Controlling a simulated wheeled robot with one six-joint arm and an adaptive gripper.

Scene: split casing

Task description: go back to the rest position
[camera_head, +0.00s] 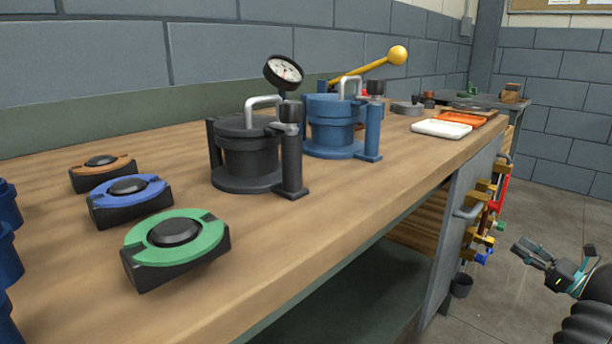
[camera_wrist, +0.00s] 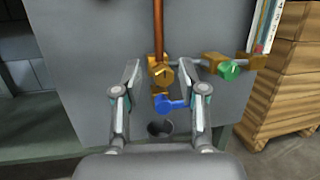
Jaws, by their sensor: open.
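My gripper (camera_head: 541,256) is at the lower right of the head view, out in front of the bench and clear of it. Its fingers are apart with nothing between them. In the wrist view my gripper (camera_wrist: 164,84) shows as two spread fingers facing the grey side panel of the bench. Brass valves, one with a blue handle (camera_wrist: 172,104) and one with a green handle (camera_wrist: 230,70), appear beyond the fingers. I cannot tell the exact gap, but no contact shows.
The wooden bench (camera_head: 350,208) carries black (camera_head: 250,160) and blue (camera_head: 333,128) casings, and green (camera_head: 176,240), blue (camera_head: 130,198) and orange (camera_head: 102,170) ringed blocks. A white tray (camera_head: 440,129) lies further back. Floor is open at right.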

